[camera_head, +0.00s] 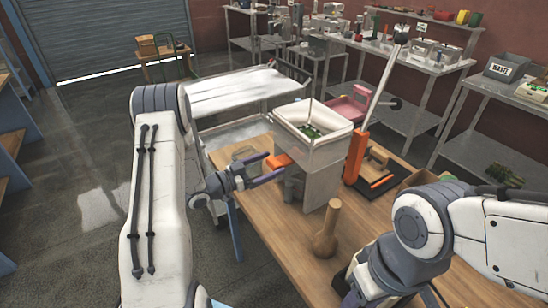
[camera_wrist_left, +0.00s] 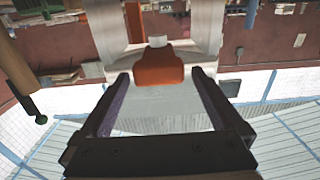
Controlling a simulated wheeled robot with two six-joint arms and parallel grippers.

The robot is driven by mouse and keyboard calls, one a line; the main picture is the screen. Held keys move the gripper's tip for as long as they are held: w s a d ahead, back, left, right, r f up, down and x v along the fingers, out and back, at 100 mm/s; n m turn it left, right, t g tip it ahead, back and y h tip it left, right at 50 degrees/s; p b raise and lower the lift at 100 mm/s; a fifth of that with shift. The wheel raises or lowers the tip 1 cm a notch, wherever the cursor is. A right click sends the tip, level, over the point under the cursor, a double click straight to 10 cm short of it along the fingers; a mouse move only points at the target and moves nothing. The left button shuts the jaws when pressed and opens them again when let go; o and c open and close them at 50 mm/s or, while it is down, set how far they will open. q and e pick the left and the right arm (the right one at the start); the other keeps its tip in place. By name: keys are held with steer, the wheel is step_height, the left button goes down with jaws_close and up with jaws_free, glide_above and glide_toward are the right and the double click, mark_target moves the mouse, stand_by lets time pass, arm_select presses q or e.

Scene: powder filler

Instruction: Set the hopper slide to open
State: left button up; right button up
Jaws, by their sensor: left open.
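The powder filler has a white, open-topped hopper (camera_head: 312,122) on a pale stand (camera_head: 322,185) on the wooden table. An orange slide handle (camera_head: 279,162) sticks out of its left side, below the hopper. In the left wrist view the orange handle (camera_wrist_left: 158,70) shows between the fingertips, with a pale stub above it. My left gripper (camera_head: 273,167) is open at the handle, one finger on either side; contact is not clear. How far the slide is pushed in cannot be told. My right arm is at the lower right; its fingers are not visible.
A wooden pestle-like piece (camera_head: 327,232) stands on the table (camera_head: 283,228) in front of the filler. An orange post (camera_head: 355,155) with a long pale lever rises to its right. A grey cup (camera_head: 293,190) stands by the stand. A metal cart (camera_head: 240,92) is behind.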

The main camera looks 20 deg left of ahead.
mark_target(287, 159)
arm_select(q)
steer(key=shift+x, duration=1.05)
arm_select(e)
steer(key=shift+r, duration=0.4)
arm_select(q)
steer(key=shift+c, duration=0.3)
